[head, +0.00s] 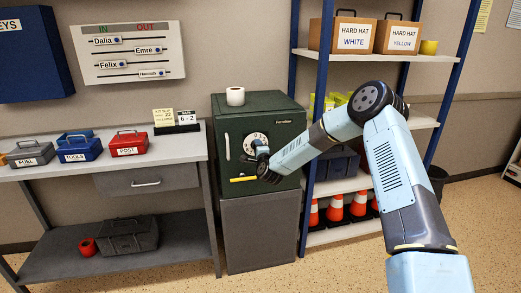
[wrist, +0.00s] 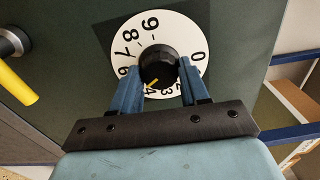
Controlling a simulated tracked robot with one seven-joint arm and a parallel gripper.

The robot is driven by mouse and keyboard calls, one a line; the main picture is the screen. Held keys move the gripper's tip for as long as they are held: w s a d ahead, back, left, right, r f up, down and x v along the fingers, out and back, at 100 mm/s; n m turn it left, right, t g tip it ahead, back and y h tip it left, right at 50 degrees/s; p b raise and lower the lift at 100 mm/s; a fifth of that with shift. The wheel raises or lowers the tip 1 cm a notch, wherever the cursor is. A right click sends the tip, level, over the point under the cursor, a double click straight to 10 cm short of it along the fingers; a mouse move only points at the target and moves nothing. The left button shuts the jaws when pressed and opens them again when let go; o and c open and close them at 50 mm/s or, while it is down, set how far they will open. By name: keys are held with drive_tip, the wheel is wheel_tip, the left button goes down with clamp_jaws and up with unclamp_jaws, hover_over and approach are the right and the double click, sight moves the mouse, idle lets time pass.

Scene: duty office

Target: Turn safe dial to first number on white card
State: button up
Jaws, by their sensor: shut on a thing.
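The dark green safe (head: 283,118) stands on a grey cabinet. Its white numbered dial (head: 256,142) shows close up in the wrist view (wrist: 182,30), with a black knob (wrist: 157,63) at its centre. A yellow mark on the knob points to the lower left in that view, at about the 4. My gripper (wrist: 158,72) is shut on the knob, one blue finger on each side; the fingers hide some numbers. In the head view my gripper (head: 262,160) covers part of the dial. The white card (head: 187,118) on the desk appears to read "SAFE 6-2".
A yellow-gripped handle (head: 243,179) sits below the dial, at the left in the wrist view (wrist: 14,92). A cream card (head: 163,117) stands beside the white card. A paper roll (head: 235,96) is on the safe. Blue shelving (head: 318,90) stands close on the right.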

drive_tip(key=shift+w+d+f+m, duration=0.1)
drive_tip(key=shift+d+m, duration=0.05)
drive_tip(key=shift+m, duration=1.35)
drive_tip(key=shift+d+f+m, duration=0.1)
drive_tip(key=shift+d+m, duration=0.05)
drive_tip(key=shift+m, duration=1.35)
drive_tip(key=o, duration=0.8)
drive_tip(key=shift+a, duration=0.1)
drive_tip(key=shift+o, duration=1.3)
drive_tip(key=shift+a, duration=0.1)
drive_tip(key=v, duration=1.4)
